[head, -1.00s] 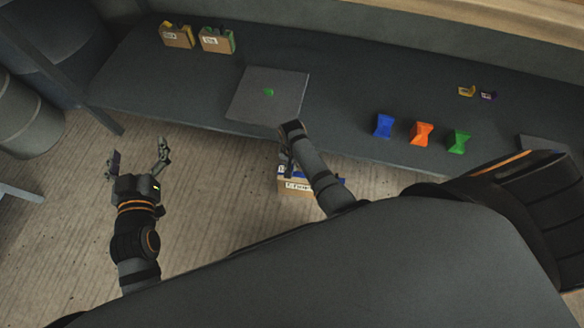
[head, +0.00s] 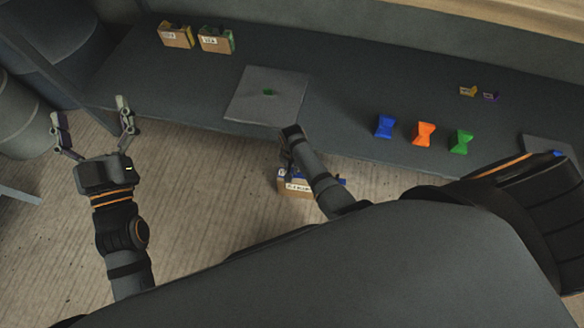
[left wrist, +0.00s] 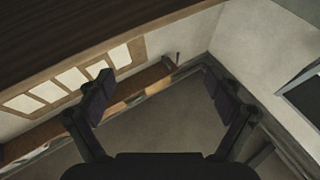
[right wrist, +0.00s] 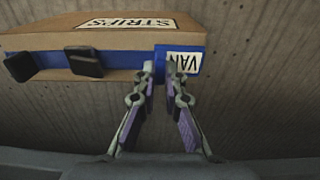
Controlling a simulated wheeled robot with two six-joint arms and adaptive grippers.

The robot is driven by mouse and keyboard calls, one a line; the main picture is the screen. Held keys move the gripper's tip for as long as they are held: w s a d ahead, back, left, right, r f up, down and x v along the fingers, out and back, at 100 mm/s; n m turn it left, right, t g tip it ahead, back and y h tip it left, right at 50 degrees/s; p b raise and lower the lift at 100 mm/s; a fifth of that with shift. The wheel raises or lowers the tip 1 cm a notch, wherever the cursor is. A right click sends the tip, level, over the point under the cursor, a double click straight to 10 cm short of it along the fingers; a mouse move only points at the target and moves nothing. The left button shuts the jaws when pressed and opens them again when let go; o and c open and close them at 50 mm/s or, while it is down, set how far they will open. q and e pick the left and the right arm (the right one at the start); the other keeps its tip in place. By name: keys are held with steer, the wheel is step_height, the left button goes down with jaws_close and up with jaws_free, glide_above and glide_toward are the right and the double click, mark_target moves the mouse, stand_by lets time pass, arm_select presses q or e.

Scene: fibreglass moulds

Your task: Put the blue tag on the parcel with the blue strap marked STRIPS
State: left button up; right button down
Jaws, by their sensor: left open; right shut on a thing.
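The cardboard parcel marked STRIPS (right wrist: 130,42) has a blue strap (right wrist: 125,58) and fills the upper left of the right wrist view. In the head view this parcel (head: 297,187) shows beyond the table's near edge, partly behind my right arm. My right gripper (right wrist: 161,72) is shut on the blue tag (right wrist: 187,60), which has a white VAN label. The tag is at the strap's right end; I cannot tell whether it is seated there. My left gripper (head: 88,112) is open and empty, left of the table; its fingers (left wrist: 158,95) stand apart in the left wrist view.

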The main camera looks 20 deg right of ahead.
mark_target(292, 170)
arm_select(q)
steer(key=shift+r, duration=0.1)
arm_select(e)
steer(key=c, duration=1.4)
jaws_free()
steer(key=shift+c, duration=0.2)
step_height(292, 170, up, 2)
steer(key=shift+r+p, duration=0.15)
steer(key=shift+p, duration=0.55)
arm_select(q)
step_height(292, 170, down, 20)
steer(key=s+g+p, duration=0.1)
steer(key=s+g, duration=0.2)
steer(key=g, duration=0.6)
arm_select(e)
steer(key=shift+r, duration=0.85)
step_height(292, 170, up, 2)
steer(key=shift+r+p, duration=0.1)
steer(key=shift+p, duration=0.5)
arm_select(q)
steer(key=s+f+g+p, duration=0.3)
steer(key=s+f+g, duration=0.7)
steer(key=s, duration=0.3)
steer(key=shift+s+d+f, duration=0.3)
steer(key=shift+d, duration=0.1)
arm_select(e)
step_height(292, 170, up, 6)
